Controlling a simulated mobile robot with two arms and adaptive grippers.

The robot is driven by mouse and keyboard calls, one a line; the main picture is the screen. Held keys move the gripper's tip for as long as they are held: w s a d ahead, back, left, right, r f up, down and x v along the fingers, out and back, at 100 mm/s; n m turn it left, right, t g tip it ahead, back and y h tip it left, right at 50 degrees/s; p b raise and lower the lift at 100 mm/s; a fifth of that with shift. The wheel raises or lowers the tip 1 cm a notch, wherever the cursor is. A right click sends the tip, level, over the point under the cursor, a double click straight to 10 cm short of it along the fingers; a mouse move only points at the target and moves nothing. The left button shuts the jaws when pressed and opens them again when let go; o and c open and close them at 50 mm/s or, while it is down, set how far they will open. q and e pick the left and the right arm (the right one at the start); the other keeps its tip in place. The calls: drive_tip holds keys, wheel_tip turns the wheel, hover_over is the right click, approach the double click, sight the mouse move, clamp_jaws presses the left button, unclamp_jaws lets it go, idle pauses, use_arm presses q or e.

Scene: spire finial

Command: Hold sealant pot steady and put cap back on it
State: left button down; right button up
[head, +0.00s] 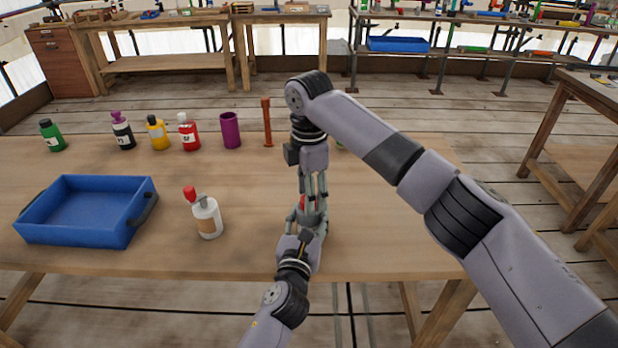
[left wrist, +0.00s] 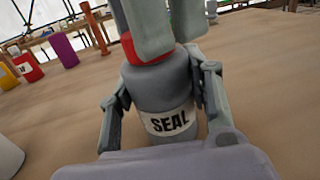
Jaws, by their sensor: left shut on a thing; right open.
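The sealant pot (left wrist: 158,92) is grey with a white SEAL label and stands upright on the table. My left gripper (left wrist: 165,110) is shut on its body, one finger on each side. The red cap (left wrist: 148,50) sits at the pot's top; whether it is fully seated I cannot tell. In the head view only a bit of red cap (head: 303,202) shows between my grippers. My right gripper (head: 313,192) points down from above with its fingers at the cap, open; they hide part of it. My left gripper (head: 307,225) reaches in from the front edge.
A blue tray (head: 135,232) and a white bottle with a red top (head: 207,217) stand to the left. Several bottles, a purple cup (head: 230,130) and a brown upright post (head: 266,122) line the back. The table (head: 390,240) is clear on the right.

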drive_tip(key=shift+f, duration=0.5)
clamp_jaws()
drive_tip(key=m, duration=0.8)
drive_tip(key=shift+a+m, duration=0.1)
drive_tip(key=shift+m, duration=0.3)
drive_tip(key=m, duration=0.4)
drive_tip(key=shift+m, duration=0.3)
drive_tip(key=m, duration=0.5)
drive_tip(key=shift+m, duration=0.3)
drive_tip(key=shift+o, duration=0.2)
unclamp_jaws()
